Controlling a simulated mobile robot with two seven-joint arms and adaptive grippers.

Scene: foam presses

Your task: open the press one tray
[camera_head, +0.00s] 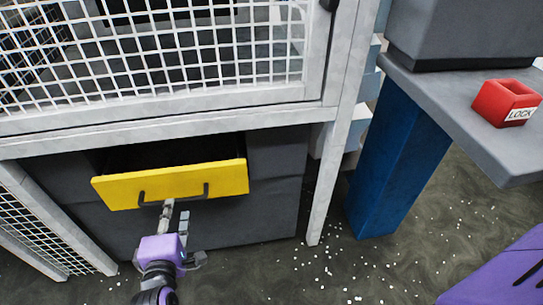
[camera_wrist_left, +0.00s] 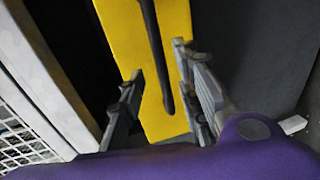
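The press tray has a yellow front (camera_head: 222,178) with a dark bar handle (camera_head: 150,202). It stands partly out of the dark press body under the mesh guard, with a dark gap behind its top edge. My left gripper (camera_head: 175,211) is just in front of the handle, fingers pointing at it. In the left wrist view, its two fingers (camera_wrist_left: 164,95) are apart, with the handle (camera_wrist_left: 155,45) running between them and a visible gap on each side. The yellow front (camera_wrist_left: 125,50) fills the middle there. My right gripper is not in view.
A white mesh guard frame (camera_head: 170,125) stands above the tray, with a post (camera_head: 330,170) to its right. A grey table (camera_head: 440,105) on a blue leg (camera_head: 385,160) carries a red LOCK box (camera_head: 505,102). White foam bits lie on the floor (camera_head: 330,270).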

